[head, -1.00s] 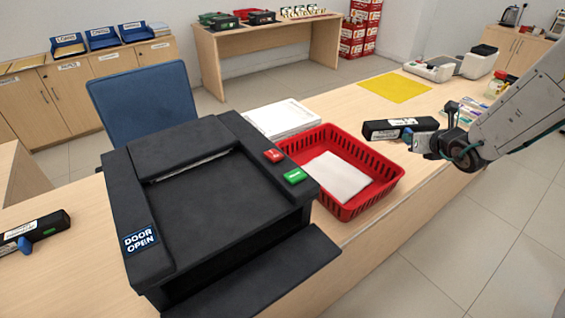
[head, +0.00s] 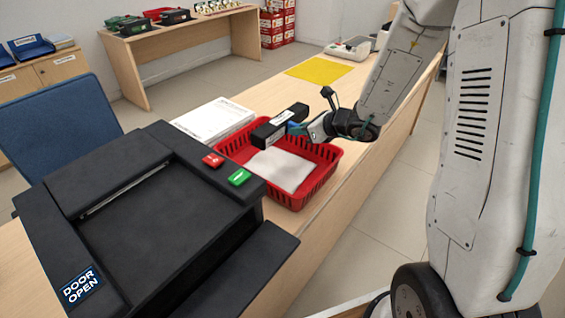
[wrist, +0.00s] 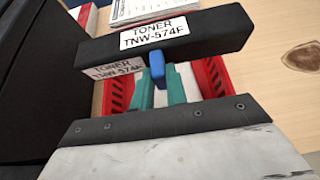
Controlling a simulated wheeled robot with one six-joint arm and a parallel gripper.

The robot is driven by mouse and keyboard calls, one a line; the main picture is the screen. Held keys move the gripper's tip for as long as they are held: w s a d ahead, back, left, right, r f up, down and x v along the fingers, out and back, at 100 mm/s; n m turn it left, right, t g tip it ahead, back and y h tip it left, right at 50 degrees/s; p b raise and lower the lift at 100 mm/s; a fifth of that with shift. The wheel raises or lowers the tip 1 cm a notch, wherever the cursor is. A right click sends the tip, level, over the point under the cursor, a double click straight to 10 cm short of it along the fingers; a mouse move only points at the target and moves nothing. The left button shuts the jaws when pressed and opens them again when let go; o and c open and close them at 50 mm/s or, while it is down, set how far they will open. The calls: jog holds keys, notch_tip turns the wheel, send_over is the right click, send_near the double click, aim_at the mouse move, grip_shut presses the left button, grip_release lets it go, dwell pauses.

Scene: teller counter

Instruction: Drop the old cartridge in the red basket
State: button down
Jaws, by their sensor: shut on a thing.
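A black toner cartridge (head: 281,126) with white labels is held in my gripper (head: 302,128). In the wrist view the cartridge (wrist: 205,36) reads "TONER TNW-574F", and the fingers (wrist: 162,88) are shut on its blue tab (wrist: 157,67). The cartridge is over the red basket (head: 318,182), above the basket's far part; the exact height is hard to tell. The basket has slotted walls and holds a white sheet or pad (head: 283,169). In the wrist view the basket (wrist: 210,77) is partly hidden behind the cartridge and fingers.
A black printer (head: 165,215) labelled "DOOR OPEN", with red and green buttons, stands left of the basket. A paper stack (head: 213,120) lies behind the basket. A yellow mat (head: 319,67) lies farther along the counter. A blue chair (head: 65,128) stands behind.

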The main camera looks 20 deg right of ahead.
jog(key=shift+f, duration=1.6)
jog(key=c, duration=1.3)
grip_release()
jog(key=v, duration=0.7)
jog(key=shift+s+d+r, duration=0.15)
jog(key=shift+s+d, duration=0.1)
jog(key=shift+s, duration=0.05)
